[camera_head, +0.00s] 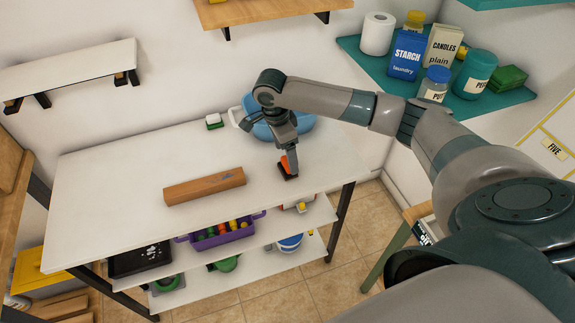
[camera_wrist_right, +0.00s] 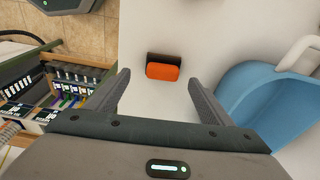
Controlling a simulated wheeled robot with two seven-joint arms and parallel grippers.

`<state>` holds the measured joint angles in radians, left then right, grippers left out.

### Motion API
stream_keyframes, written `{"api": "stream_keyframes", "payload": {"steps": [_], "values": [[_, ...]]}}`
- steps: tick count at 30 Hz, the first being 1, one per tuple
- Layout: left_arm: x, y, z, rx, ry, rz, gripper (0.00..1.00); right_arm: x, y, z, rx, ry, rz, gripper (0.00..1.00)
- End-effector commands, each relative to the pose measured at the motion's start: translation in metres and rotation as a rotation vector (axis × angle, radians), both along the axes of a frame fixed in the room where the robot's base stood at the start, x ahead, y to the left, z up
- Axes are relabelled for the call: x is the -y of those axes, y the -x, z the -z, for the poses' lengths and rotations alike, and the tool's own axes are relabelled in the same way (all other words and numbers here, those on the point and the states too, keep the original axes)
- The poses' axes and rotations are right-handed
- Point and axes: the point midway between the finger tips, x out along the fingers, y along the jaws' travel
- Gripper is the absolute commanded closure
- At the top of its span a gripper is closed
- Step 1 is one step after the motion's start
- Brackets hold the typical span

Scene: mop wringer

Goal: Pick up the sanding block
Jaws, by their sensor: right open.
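The sanding block (camera_head: 287,168) is a small block with an orange top and a dark base, on the white table near its right end. In the right wrist view the sanding block (camera_wrist_right: 162,71) lies just beyond and between the open fingertips. My right gripper (camera_head: 288,158) points down at the block in the head view, and the gripper partly hides it. In the right wrist view my right gripper (camera_wrist_right: 158,78) is open, with nothing between its fingers. I cannot tell how high the fingertips are above the table. My left gripper is not in view.
A blue tub with a light handle (camera_wrist_right: 265,95) stands close beside the gripper on the table (camera_head: 110,195). A wooden beam (camera_head: 204,186) lies to the left. A small green-and-white item (camera_head: 214,121) sits at the back. A teal shelf (camera_head: 375,66) holds several containers.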

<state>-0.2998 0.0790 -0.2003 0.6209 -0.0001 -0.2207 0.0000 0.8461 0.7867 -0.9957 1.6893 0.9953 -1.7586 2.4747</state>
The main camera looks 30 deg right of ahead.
Motion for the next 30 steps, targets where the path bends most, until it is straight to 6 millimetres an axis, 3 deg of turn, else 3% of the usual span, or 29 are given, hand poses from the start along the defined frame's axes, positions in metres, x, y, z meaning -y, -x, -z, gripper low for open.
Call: {"api": "stream_keyframes", "payload": {"steps": [14,24,30], "values": [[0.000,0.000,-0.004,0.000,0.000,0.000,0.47,0.001,-0.001,0.005,-0.001,0.000,0.001,0.25],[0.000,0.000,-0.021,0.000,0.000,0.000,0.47,0.008,-0.003,0.044,-0.001,0.001,0.001,0.25],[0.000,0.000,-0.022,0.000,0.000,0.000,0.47,0.009,-0.003,0.053,0.001,0.000,-0.001,0.25]]}}
